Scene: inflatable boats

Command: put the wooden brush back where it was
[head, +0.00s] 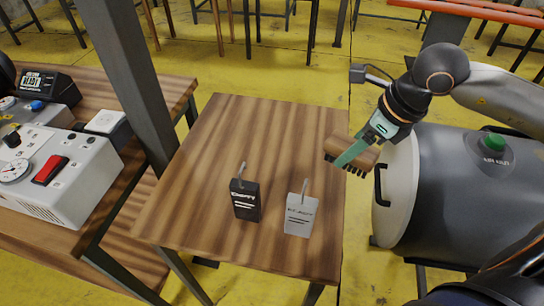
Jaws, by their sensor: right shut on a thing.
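The wooden brush (338,147) has a brown block and dark bristles pointing down. My right gripper (357,153) is shut on it and holds it at the right edge of the wooden table (225,130). The picture does not clearly show whether the bristles touch the tabletop. One green finger covers part of the brush. My left gripper is not in view.
A black tagged block (245,205) and a grey one (299,220) stand near the table's front, each with a hook on top. A grey drum (450,190) stands right. A post and control boxes (60,170) are left. The table's back half is clear.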

